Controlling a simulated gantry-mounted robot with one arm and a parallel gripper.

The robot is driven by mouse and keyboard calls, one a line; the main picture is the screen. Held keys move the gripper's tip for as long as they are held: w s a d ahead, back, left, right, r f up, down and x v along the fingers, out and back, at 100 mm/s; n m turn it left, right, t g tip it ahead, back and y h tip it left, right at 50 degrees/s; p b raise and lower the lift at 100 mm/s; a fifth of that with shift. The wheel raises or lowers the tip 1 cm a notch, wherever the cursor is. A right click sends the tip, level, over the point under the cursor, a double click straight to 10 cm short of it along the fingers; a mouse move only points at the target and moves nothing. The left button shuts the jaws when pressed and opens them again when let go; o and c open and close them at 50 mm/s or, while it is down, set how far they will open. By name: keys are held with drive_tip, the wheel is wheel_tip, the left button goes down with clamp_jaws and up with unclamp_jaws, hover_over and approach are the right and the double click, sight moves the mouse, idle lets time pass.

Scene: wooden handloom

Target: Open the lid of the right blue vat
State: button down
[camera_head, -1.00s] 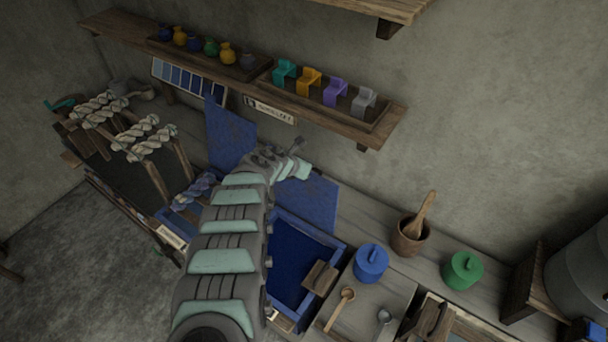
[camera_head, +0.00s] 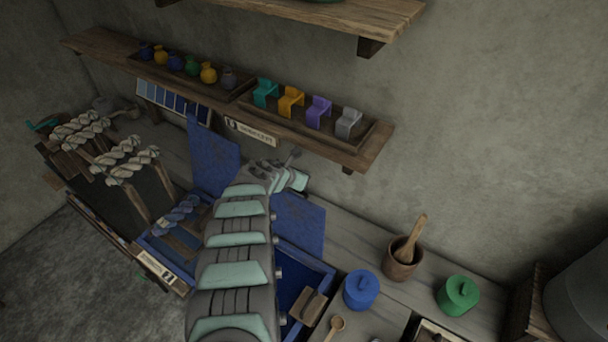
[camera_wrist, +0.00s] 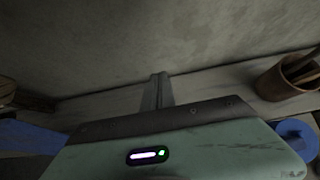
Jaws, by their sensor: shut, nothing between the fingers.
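The right blue vat (camera_head: 322,272) is in the lower middle of the head view, partly hidden by my arm. Its dark blue inside shows. Its blue lid panel (camera_head: 302,224) stands raised at the vat's back edge, partly behind my arm. A blue panel also shows at the left of the wrist view (camera_wrist: 25,138). The left blue vat has a similar raised lid (camera_head: 213,160). My gripper (camera_head: 295,156) is above and behind the right vat's lid, near the wall. In the wrist view its fingers (camera_wrist: 157,92) are together and empty, apart from the lid.
A blue jar (camera_head: 361,290), a mortar with pestle (camera_head: 402,262) and a green jar (camera_head: 458,295) stand right of the vat. Yarn skeins (camera_head: 125,160) hang at left.

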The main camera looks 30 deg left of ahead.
drive_tip(key=shift+r, duration=0.1)
wheel_tip(320, 180, up, 9)
drive_tip(key=s+p, duration=0.2)
drive_tip(key=p, duration=1.1)
drive_tip(key=s+a+f+m+t+h+b, duration=0.1)
drive_tip(key=s+a+m+t+b, duration=0.25)
drive_tip(key=s+a, duration=0.9)
drive_tip(key=n+t, duration=0.2)
drive_tip(key=n, duration=0.2)
approach(288, 200)
drive_tip(key=shift+m+y, duration=0.25)
drive_tip(key=shift+y, duration=0.05)
drive_tip(key=x, duration=0.2)
drive_tip(key=b+x, duration=0.1)
drive_tip(key=x, duration=0.2)
drive_tip(key=shift+w+d+f, duration=0.15)
drive_tip(key=shift+d+f, duration=0.05)
drive_tip(key=shift+f, duration=0.1)
drive_tip(key=shift+w, duration=0.45)
drive_tip(key=shift+w+r, duration=0.1)
drive_tip(key=shift+w, duration=0.05)
drive_tip(key=shift+w+g, duration=0.1)
drive_tip(key=shift+g, duration=0.15)
